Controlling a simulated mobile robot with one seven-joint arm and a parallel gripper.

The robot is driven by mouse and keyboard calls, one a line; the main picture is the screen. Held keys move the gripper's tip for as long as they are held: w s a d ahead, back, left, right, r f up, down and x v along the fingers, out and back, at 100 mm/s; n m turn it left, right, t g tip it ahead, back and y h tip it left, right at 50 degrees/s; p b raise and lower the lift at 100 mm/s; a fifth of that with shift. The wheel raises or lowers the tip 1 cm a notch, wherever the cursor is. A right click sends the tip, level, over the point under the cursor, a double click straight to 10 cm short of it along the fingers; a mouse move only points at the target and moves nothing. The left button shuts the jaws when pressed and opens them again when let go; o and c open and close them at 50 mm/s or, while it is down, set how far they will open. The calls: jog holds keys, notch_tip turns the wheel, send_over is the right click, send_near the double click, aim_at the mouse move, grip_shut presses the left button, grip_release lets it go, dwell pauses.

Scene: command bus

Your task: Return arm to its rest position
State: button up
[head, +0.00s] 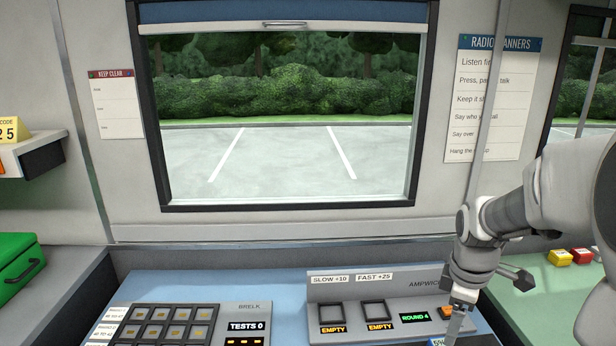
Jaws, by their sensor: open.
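My arm comes in from the right edge and bends down in front of the right end of the console. My gripper (458,318) points down at the bottom of the head view, in front of the right part of the AMPWICK panel (350,292). It is open, and I see nothing held in it. Its tips are small and close to the lower edge of the frame. I cannot tell whether they touch the panel or the orange button (446,311) beside them.
A green case (18,268) stands far left. Yellow (559,258) and red (581,256) blocks lie right. A window (285,120) is behind.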

jog(key=w+d+r+m+t+h+p, duration=0.1)
jog(key=w+d+r+m+t, duration=0.3)
jog(key=r+m, duration=0.5)
notch_tip(320, 180, up, 5)
jog(key=s+a+m, duration=0.2)
jog(key=s+m, duration=0.1)
jog(key=m, duration=0.1)
jog(key=s+a+n+y+p, duration=0.1)
jog(key=s+a+y, duration=0.1)
jog(key=s+a, duration=1.4)
jog(key=shift+s+a+f+n, duration=0.25)
jog(key=shift+s+a+n, duration=0.05)
jog(key=shift+s+a, duration=0.05)
